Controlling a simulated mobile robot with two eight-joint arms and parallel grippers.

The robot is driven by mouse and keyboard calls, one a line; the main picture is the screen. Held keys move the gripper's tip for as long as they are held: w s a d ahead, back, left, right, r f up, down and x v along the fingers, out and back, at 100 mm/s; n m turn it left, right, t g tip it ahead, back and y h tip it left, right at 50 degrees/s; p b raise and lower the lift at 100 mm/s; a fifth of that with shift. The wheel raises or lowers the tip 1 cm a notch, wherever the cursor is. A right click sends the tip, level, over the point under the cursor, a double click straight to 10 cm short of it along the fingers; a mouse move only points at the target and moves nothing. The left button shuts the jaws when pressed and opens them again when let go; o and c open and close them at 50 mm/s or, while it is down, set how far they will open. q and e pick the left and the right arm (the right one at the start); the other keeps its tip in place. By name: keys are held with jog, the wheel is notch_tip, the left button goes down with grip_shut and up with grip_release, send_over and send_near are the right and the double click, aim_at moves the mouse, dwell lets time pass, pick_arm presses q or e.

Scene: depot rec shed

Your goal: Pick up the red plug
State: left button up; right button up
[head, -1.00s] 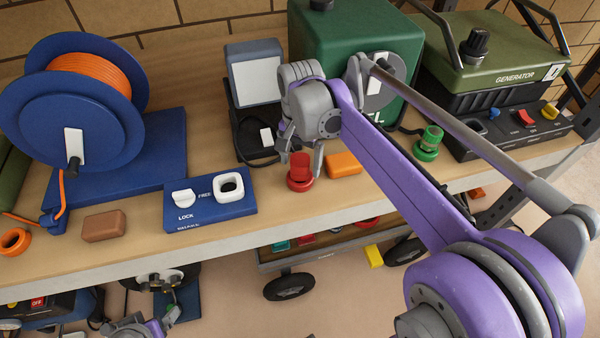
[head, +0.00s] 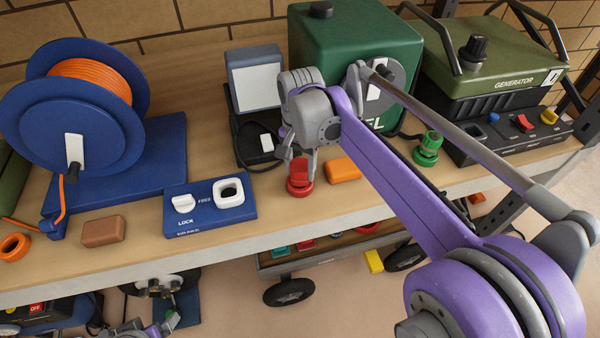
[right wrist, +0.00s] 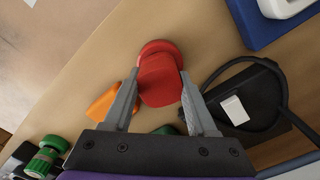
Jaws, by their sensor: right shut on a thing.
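The red plug (head: 299,171) is upright at the front part of the wooden shelf, with a wider round red base at its foot. In the right wrist view the plug (right wrist: 159,82) is between the two grey fingers. My right gripper (head: 300,160) comes down over it from above and is shut on its upper part. I see no clear gap under the plug's base, but cannot tell for sure whether it touches the shelf. My left gripper (head: 165,325) shows only in part at the bottom left edge, below the shelf; its fingers are not clear.
An orange block (head: 343,169) stands close right of the plug, and a blue lock panel (head: 208,217) left of it. Behind are a black-based device (head: 256,145) with a cable and a green fuel box (head: 340,50). A green plug (head: 428,148) is farther right.

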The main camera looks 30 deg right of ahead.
notch_tip(320, 180, up, 10)
jog(key=shift+p, duration=0.3)
pick_arm(q)
jog(key=shift+w+r, duration=0.15)
jog(key=shift+r, duration=0.25)
